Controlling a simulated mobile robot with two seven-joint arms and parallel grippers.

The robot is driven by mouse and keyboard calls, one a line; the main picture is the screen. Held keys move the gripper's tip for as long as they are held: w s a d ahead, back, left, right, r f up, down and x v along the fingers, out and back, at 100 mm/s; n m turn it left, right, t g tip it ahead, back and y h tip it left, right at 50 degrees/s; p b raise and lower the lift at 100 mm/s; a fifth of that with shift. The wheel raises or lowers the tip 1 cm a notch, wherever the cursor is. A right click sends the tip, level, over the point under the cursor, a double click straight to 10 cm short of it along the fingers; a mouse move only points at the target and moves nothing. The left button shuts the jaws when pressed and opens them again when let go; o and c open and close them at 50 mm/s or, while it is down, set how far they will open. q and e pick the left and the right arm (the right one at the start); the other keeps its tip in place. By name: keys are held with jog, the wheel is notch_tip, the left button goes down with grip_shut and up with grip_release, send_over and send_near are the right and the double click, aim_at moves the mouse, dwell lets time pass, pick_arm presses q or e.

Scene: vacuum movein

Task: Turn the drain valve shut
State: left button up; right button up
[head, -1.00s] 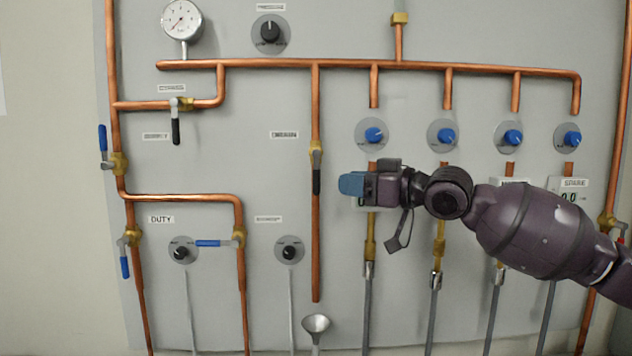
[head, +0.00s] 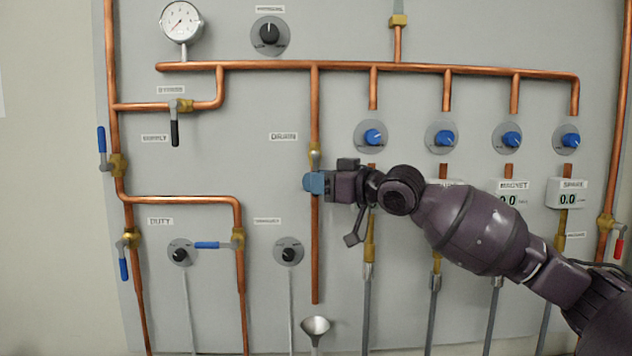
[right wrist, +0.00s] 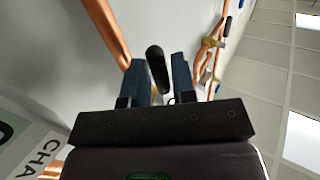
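The drain valve (head: 315,151) sits on the vertical copper pipe beside the DRAIN label (head: 284,136). Its brass body and the top of its lever show in the head view; the rest of the lever is hidden behind my right gripper (head: 312,184). In the right wrist view, the black lever handle (right wrist: 157,64) stands between the two blue fingertips of my right gripper (right wrist: 159,78). The fingers are apart, with a gap visible beside the handle, so they do not look closed on it. My left gripper is not in view.
The drain pipe (head: 315,255) ends above a funnel (head: 316,325). Blue knobs (head: 373,136) stand right of the valve. Another black-handled valve (head: 175,130) and a gauge (head: 181,22) are at the upper left. The panel left of the drain pipe is clear of my arms.

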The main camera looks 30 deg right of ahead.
jog(key=shift+w+a, duration=0.15)
jog(key=shift+w, duration=0.05)
grip_shut()
dwell(0.4)
